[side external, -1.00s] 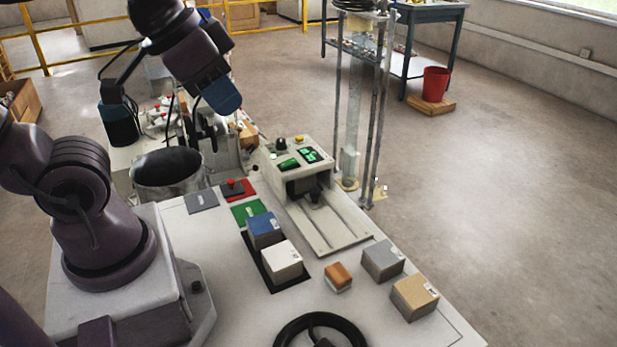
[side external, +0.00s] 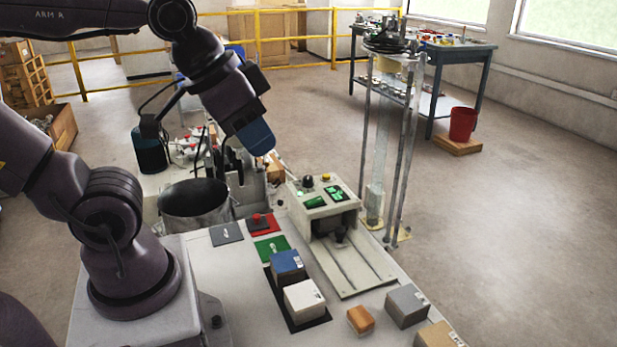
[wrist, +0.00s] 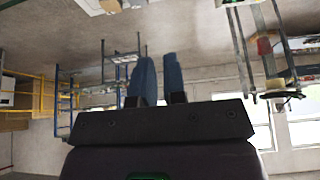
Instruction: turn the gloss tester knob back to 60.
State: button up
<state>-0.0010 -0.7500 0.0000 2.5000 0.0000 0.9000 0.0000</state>
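The gloss tester (side external: 322,210) is a pale box on the bench with lit green displays and a sloped panel. Its black knob (side external: 308,181) stands on top at the back, beside a yellow button (side external: 326,177). I cannot read the knob's setting or the digits. My gripper (side external: 262,150) is up and left of the knob in the side view, tilted down to the right and apart from it. In the wrist view its two blue fingers (wrist: 159,78) stand apart with a narrow empty gap. The tester and knob are not visible there.
A metal pot (side external: 195,203) and a red button on a red plate (side external: 262,222) are left of the tester. Blue (side external: 287,264), white (side external: 304,298), orange (side external: 361,319) and grey (side external: 406,305) blocks lie in front. A tall rod stand (side external: 385,150) rises behind right.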

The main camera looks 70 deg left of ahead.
jog(key=o, duration=0.3)
jog(key=shift+w+a+f, duration=0.1)
jog(key=shift+a+f, duration=0.1)
jog(key=shift+f, duration=0.1)
jog(key=o, duration=0.5)
jog(key=shift+w+a+f+n+g, duration=0.7)
jog(key=shift+w+a+f+g, duration=0.2)
jog(key=shift+w+a, duration=0.15)
jog(key=shift+c, duration=0.2)
jog(key=n+g, duration=0.4)
jog(key=n, duration=1.7)
send_near(308, 177)
notch_tip(308, 177, down, 10)
jog(key=shift+s+r, duration=0.1)
jog(key=shift+r, duration=0.05)
jog(key=c, duration=0.9)
